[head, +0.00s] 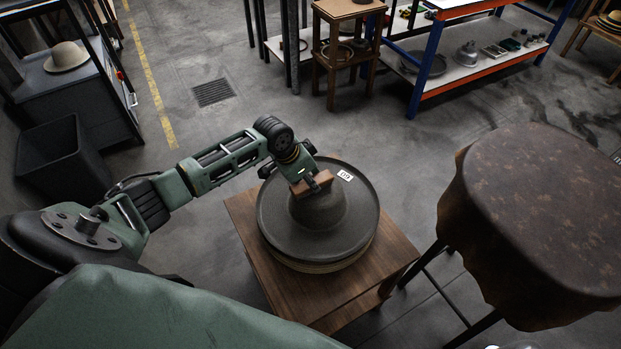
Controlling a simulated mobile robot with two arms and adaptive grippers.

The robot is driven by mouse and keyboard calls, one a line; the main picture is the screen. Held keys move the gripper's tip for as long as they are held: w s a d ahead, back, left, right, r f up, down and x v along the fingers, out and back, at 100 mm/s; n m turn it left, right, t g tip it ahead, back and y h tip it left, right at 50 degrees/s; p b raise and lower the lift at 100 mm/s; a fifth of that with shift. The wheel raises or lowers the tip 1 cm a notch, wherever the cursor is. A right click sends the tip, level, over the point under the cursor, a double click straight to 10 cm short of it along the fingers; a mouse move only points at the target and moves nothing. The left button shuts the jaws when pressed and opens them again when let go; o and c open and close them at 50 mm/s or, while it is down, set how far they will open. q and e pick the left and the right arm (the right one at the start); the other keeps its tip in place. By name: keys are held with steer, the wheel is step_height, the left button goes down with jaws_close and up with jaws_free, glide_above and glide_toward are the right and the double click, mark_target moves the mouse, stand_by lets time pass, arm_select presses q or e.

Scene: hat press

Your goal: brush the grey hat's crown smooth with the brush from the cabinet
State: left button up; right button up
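The grey hat (270,220) lies brim-down with its crown up, on top of a stack of paler brims on a square wooden table (375,280). A white numbered tag (345,176) shows at its far brim. My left gripper (308,180) is shut on a brown wooden brush (321,182), held at the top far-left part of the crown. The brush's underside is hidden, so I cannot tell whether it touches the felt. My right gripper is not in view.
A round table or stool with a brown draped cover (545,210) stands close on the right. A dark bin (62,165) and a beige hat (66,56) on a grey cabinet are at left. Shelving (470,75) stands at the back. The floor between is mostly clear.

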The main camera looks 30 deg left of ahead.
mark_target(323, 176)
arm_select(q)
steer(key=shift+w+d+b, duration=0.35)
steer(key=shift+w+d, duration=0.25)
steer(key=shift+w, duration=0.35)
steer(key=shift+w+d+b, duration=0.35)
steer(key=shift+w+d, duration=0.2)
steer(key=shift+w, duration=0.35)
steer(key=shift+s+a+p, duration=0.35)
steer(key=shift+s+p, duration=0.3)
steer(key=shift+p, duration=0.05)
steer(key=shift+s+a+f+p, duration=0.1)
steer(key=shift+s+a+p, duration=0.3)
steer(key=shift+s+p, duration=0.25)
steer(key=shift+s+a+p, duration=0.4)
steer(key=shift+s, duration=0.3)
steer(key=shift+w+d+b, duration=0.4)
steer(key=shift+w+d, duration=0.1)
steer(key=shift+w, duration=0.35)
steer(key=shift+w+d+b, duration=0.4)
steer(key=shift+w+d, duration=0.1)
steer(key=shift+w, duration=0.35)
steer(key=shift+w+d, duration=0.15)
steer(key=shift+w, duration=0.1)
